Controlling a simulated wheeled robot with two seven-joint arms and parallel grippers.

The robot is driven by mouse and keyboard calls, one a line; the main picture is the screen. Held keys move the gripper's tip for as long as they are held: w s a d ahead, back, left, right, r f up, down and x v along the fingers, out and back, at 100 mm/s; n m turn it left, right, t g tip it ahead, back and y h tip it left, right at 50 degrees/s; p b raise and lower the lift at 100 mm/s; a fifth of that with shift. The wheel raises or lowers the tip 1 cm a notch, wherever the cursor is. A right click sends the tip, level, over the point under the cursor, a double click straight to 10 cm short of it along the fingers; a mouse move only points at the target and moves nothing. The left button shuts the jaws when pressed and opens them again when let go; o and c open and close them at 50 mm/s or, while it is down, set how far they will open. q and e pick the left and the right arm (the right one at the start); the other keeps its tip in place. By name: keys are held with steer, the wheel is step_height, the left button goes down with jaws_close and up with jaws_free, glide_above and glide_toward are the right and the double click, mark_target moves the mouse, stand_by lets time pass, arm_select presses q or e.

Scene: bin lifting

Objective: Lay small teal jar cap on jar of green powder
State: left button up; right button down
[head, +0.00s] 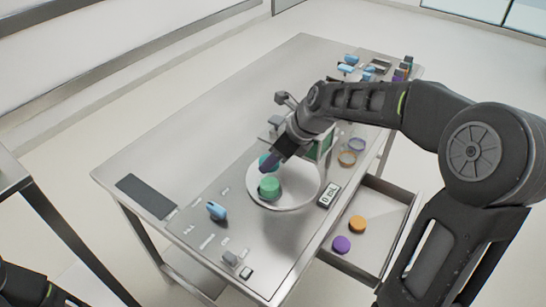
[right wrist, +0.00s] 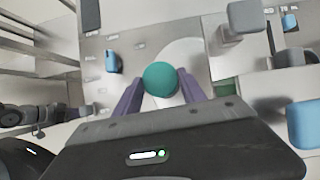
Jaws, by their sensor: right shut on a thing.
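My right gripper (right wrist: 160,84) is shut on the small teal jar cap (right wrist: 160,78), which sits between its two purple fingers. In the head view the teal cap (head: 266,160) shows partly behind a purple finger. The jar of green powder (head: 269,187) stands upright on a round white plate (head: 296,199). The cap appears just above or behind the jar, with a gap between them in the picture; I cannot tell if it is centred over it. In the right wrist view the cap hides the jar. Part of my left arm shows at the lower left, without a clear gripper.
A blue item (head: 216,210) lies left of the plate, and a dark pad (head: 147,196) lies at the table's left edge. Rings (head: 347,158) lie right of the plate. An open drawer (head: 378,215) holds an orange cap (head: 357,224) and a purple cap (head: 341,244).

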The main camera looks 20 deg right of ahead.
mark_target(278, 167)
steer(key=shift+f, duration=0.1)
steer(key=shift+f+b, duration=0.85)
steer(key=shift+b, duration=0.25)
steer(key=shift+f, duration=0.45)
steer(key=shift+r+p, duration=0.1)
steer(key=shift+p, duration=0.55)
steer(key=shift+f, duration=0.95)
stand_by(1.3)
steer(key=shift+f, duration=0.1)
stand_by(0.8)
steer(key=c, duration=0.6)
jaws_free()
steer(key=shift+o, duration=0.5)
